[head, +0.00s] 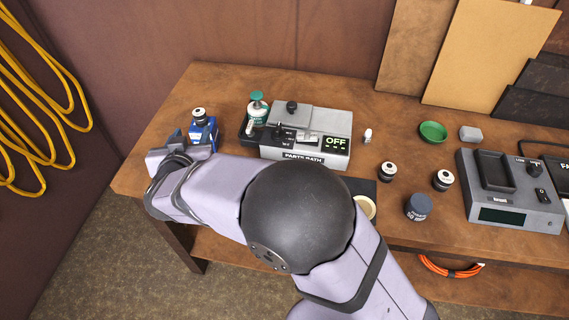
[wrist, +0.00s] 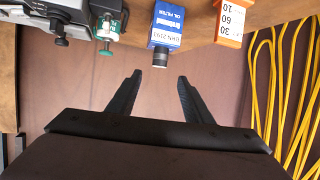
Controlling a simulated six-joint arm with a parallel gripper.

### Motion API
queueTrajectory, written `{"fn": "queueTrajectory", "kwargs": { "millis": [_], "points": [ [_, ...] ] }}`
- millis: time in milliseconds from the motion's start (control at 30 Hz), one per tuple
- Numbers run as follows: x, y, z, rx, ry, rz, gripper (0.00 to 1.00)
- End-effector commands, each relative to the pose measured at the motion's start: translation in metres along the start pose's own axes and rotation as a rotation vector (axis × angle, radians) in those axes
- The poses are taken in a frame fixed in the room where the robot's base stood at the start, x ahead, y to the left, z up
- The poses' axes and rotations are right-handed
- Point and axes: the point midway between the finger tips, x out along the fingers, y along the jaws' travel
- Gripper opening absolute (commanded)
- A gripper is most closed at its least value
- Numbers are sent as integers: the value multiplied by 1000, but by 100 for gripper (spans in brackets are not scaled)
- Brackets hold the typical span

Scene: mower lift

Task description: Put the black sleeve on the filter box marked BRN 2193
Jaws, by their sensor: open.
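The blue oil filter box marked BRN 2193 (wrist: 178,33) stands at the left end of the bench; it also shows in the head view (head: 204,134). A short black cylinder with a pale top, which looks like the black sleeve (head: 199,114), sits on top of the box. In the wrist view the black sleeve (wrist: 160,57) is at the box's end. My gripper (wrist: 158,75) is open and empty, its two fingertips apart and just short of the sleeve, one to each side of its line. In the head view my gripper (head: 189,141) partly hides the box.
An orange box (wrist: 231,18) stands beside the blue one. A green-topped bottle (head: 257,108) and the parts bath (head: 310,135) are to the right. Two similar black pieces with pale tops (head: 388,171) (head: 443,179) and a dark jar (head: 418,206) stand farther right. Yellow hose hangs at left.

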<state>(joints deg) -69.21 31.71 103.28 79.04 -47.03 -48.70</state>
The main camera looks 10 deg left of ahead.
Motion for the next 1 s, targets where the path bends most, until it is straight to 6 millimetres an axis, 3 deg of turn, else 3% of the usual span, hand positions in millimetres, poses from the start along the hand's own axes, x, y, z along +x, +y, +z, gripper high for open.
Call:
{"fn": "queueTrajectory", "kwargs": {
  "millis": [167, 267, 367, 467, 567, 733, 900, 1000],
  "points": [
    [12, 21, -8, 20, -18, -28, 46],
    [24, 48, -14, 38, -53, -68, 46],
    [32, 89, -12, 58, -124, -112, 46],
    [27, 142, 4, 78, -236, -142, 46],
    [7, 200, 35, 100, -386, -143, 46],
    [-62, 295, 105, 153, -684, -69, 46],
    [-139, 356, 161, 210, -928, 42, 46],
    [-178, 378, 184, 240, -1036, 104, 46]
  ]
}}
